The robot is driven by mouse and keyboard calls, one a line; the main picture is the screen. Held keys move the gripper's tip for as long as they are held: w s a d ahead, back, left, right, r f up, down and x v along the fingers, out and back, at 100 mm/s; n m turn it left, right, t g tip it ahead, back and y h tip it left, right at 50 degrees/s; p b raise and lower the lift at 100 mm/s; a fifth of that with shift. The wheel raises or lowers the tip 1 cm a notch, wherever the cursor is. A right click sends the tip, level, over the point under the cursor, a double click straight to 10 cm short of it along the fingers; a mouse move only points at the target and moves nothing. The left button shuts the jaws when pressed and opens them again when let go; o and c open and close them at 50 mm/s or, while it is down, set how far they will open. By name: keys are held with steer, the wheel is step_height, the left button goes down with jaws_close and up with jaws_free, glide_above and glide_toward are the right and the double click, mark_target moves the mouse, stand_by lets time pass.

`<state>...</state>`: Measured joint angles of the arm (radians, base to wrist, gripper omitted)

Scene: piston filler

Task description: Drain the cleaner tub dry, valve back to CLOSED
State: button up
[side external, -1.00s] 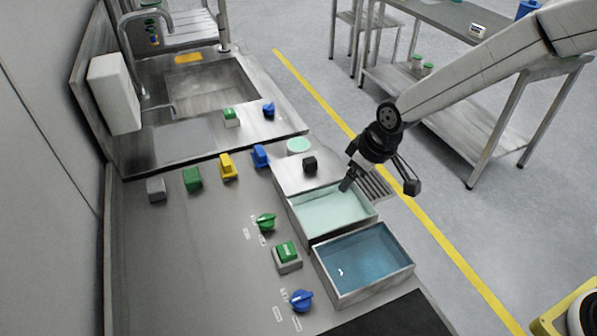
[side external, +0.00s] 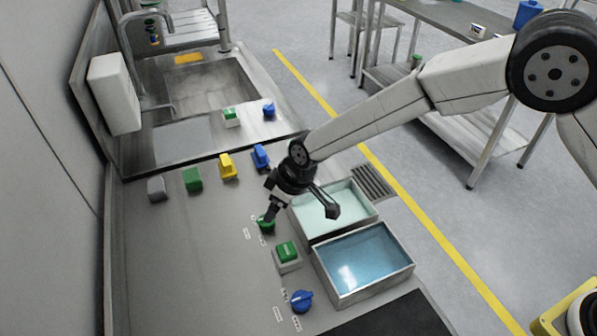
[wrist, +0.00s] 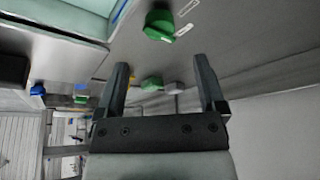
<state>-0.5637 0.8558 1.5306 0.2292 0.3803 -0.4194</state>
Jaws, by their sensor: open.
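A steel tub with pale green liquid (side external: 327,210) and a tub with blue liquid (side external: 362,262) sit side by side on the counter's right. I cannot read which is the cleaner tub. A green valve knob (side external: 266,226) stands left of the pale green tub, with small labels too blurred to read; it also shows in the wrist view (wrist: 160,22). A blue valve knob (side external: 302,299) stands left of the blue tub. My gripper (side external: 269,216) is open and empty, close to the green knob and partly hiding it. In the wrist view the knob lies beyond my open fingers (wrist: 163,68), apart from them.
A green button on a grey box (side external: 288,254) stands between the two knobs. Several coloured blocks (side external: 227,168) line the back of the counter before the sink (side external: 210,85). The counter's left part is clear. A dark mat (side external: 385,318) lies at the front right.

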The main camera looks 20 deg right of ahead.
steer(key=shift+x, duration=3.65)
jaws_close()
